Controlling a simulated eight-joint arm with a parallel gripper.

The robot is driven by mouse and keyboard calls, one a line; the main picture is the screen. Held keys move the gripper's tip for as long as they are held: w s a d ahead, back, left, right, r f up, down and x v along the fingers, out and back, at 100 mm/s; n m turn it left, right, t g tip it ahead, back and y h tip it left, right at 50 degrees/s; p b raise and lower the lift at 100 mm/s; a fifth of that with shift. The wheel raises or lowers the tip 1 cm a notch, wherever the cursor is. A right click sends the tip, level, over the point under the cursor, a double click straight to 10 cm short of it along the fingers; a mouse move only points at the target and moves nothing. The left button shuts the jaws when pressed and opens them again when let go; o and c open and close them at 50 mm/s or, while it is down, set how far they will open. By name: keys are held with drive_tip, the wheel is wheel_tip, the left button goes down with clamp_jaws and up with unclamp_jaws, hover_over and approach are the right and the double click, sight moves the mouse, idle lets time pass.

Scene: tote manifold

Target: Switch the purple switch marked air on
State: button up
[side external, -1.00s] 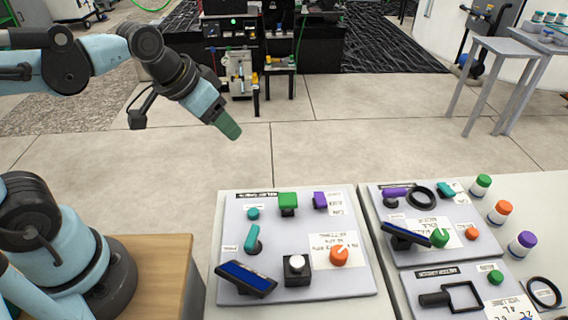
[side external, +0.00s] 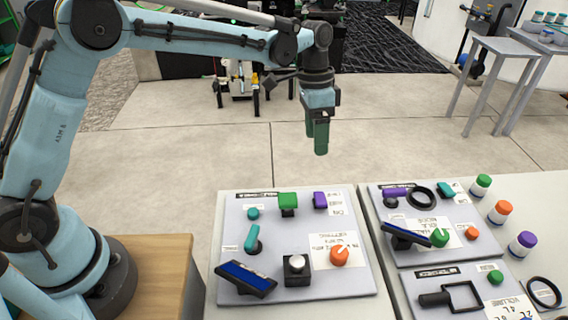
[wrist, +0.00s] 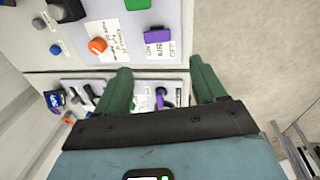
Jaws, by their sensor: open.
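A purple switch (side external: 320,200) sits at the far right corner of the left grey panel (side external: 235,215). It also shows in the wrist view (wrist: 157,35), beside a white label that seems to read ON, AIR, OFF. A second purple switch, lever-shaped (side external: 396,192), is on the right panel. My gripper (side external: 316,142) points down and hangs above and beyond the left panel's far edge, apart from the purple switch. In the wrist view its two green fingers (wrist: 160,70) are spread with nothing held between them.
A green switch (side external: 288,200) stands left of the purple one. Bottles (side external: 501,211) stand at right. Air above the panels is clear.

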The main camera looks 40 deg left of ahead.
sight(321, 197)
drive_tip(key=shift+m+g, duration=0.4)
drive_tip(key=shift+m, duration=0.1)
drive_tip(key=d+f, duration=0.1)
drive_tip(key=f, duration=0.4)
drive_tip(key=d+f, duration=0.1)
drive_tip(key=f, duration=0.4)
drive_tip(key=d+f, duration=0.1)
drive_tip(key=f, duration=0.3)
drive_tip(key=shift+s+d+f, duration=0.15)
drive_tip(key=shift+s+f, duration=0.2)
drive_tip(key=shift+f, duration=0.05)
drive_tip(key=shift+c, duration=0.3)
